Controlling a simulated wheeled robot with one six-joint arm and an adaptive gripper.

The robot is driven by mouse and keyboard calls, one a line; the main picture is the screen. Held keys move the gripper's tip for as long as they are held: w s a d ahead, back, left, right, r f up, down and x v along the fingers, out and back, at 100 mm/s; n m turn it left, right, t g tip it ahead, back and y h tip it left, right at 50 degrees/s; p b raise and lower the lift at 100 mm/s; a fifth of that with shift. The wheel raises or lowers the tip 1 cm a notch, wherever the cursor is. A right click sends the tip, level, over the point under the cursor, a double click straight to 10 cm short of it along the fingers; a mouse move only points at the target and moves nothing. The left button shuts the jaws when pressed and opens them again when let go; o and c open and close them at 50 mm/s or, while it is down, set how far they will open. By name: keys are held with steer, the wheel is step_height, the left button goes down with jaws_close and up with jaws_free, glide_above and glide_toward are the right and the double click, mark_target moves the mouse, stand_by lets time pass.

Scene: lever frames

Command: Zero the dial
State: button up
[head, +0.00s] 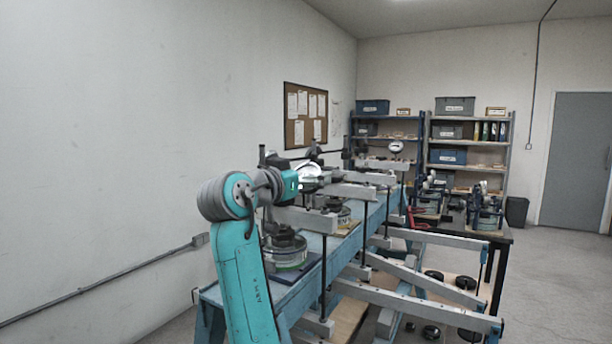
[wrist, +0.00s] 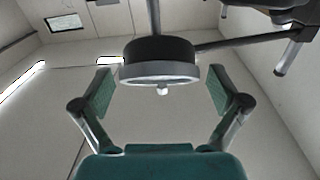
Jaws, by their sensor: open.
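In the wrist view a round dial gauge (wrist: 158,68) with a dark body and a pale rim hangs from a dark rod. A small pale knob shows at its lower front. Its face markings and needle cannot be read from here. My gripper (wrist: 158,92) is open, with one green-padded finger on each side of the gauge and gaps between pads and rim. In the head view a pale round dial (head: 310,170) shows just beyond my gripper (head: 299,180), partly hidden by it and the arm.
A blue bench (head: 310,264) carries several lever frames with grey beams (head: 304,217) and dark weights (head: 286,242). Another dial (head: 396,147) stands further back. Dark rods cross the upper right of the wrist view. Open floor (head: 555,265) lies at the right.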

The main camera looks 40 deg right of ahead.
steer(key=v, duration=1.1)
steer(key=shift+a, duration=0.4)
steer(key=shift+s, duration=0.1)
steer(key=x, duration=1.2)
steer(key=shift+d+f, duration=0.1)
steer(key=shift+d, duration=0.2)
steer(key=c, duration=1.1)
